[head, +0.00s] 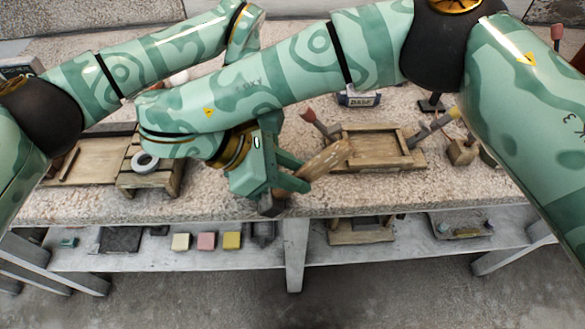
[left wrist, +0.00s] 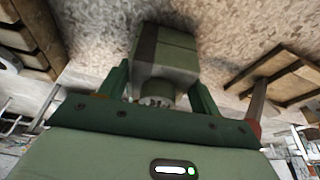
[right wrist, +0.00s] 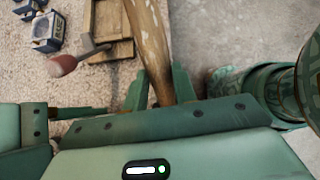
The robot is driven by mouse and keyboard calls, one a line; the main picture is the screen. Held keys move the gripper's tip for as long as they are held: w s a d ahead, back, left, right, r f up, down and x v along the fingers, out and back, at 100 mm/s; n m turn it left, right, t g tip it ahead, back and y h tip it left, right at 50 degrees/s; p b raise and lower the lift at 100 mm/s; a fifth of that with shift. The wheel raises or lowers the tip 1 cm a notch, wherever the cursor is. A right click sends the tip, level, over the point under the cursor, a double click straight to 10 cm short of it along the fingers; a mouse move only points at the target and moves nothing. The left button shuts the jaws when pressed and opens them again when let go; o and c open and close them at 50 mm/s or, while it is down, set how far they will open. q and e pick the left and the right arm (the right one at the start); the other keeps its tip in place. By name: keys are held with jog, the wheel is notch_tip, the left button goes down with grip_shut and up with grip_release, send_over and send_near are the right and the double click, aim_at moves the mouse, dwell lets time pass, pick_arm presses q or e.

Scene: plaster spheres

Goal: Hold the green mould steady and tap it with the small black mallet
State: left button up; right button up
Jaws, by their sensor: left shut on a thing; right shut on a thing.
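My right gripper (head: 300,172) is shut on the mallet's pale wooden handle (head: 328,157), above the bench's front edge. The handle also runs up between the fingers in the right wrist view (right wrist: 150,45). A dark block (head: 272,204) shows just below this gripper; I cannot tell for sure whether it is the mallet's head. My left gripper (left wrist: 160,88) is shut on the grey-green mould (left wrist: 168,52), a blocky piece between its fingers. In the head view my right arm hides the left gripper and mould. I cannot tell whether mallet and mould touch.
A wooden frame tray (head: 375,150) lies on the speckled bench right of the mallet, beside a red-ended tool (head: 308,116). A wooden stand (head: 150,178) with a white ring (head: 145,162) is at left. Coloured blocks (head: 206,241) sit on the lower shelf. My arms cross over the bench.

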dwell(0.5)
jog(key=w, duration=0.4)
jog(key=shift+a, duration=0.2)
jog(key=shift+s+d+r, duration=0.1)
jog(key=shift+s+d, duration=0.05)
jog(key=shift+s, duration=1.85)
jog(key=shift+s, duration=0.1)
dwell(0.7)
dwell(0.5)
